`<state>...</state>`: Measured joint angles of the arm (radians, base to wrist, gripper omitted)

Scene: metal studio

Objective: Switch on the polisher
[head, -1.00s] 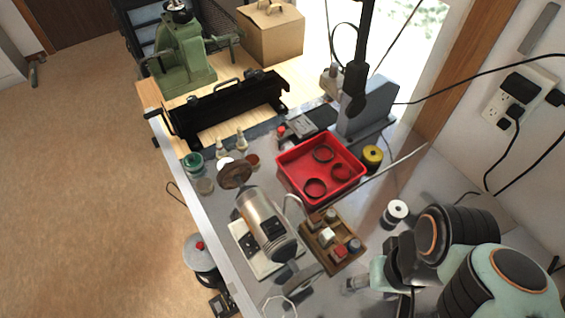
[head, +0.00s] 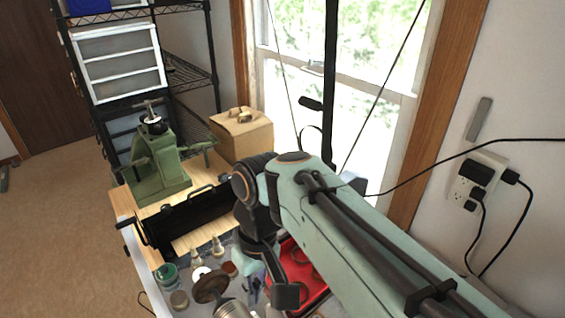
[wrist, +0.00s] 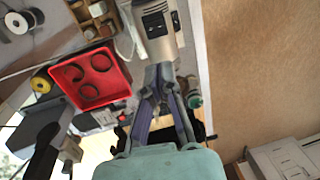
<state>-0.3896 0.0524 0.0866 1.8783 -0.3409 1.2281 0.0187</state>
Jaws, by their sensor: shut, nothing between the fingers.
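The polisher is a silver motor with a brown buffing wheel. In the wrist view its motor body (wrist: 158,45) is at the top centre, with a black switch panel (wrist: 154,22) on it. In the head view only the end of the motor (head: 232,309) and the wheel (head: 210,287) show at the bottom edge; the switch panel is out of frame. My gripper (wrist: 160,72) is shut and empty, its fingertips pointing at the near end of the motor. I cannot tell whether they touch it. In the head view the gripper (head: 252,291) is partly hidden by my arm.
A red tray (wrist: 115,75) with dark rings lies left of the polisher in the wrist view. A wooden block holder (wrist: 84,17) and a green-lidded jar (wrist: 194,101) are nearby. A black bar tool (head: 192,222) and green machine (head: 157,172) stand farther back.

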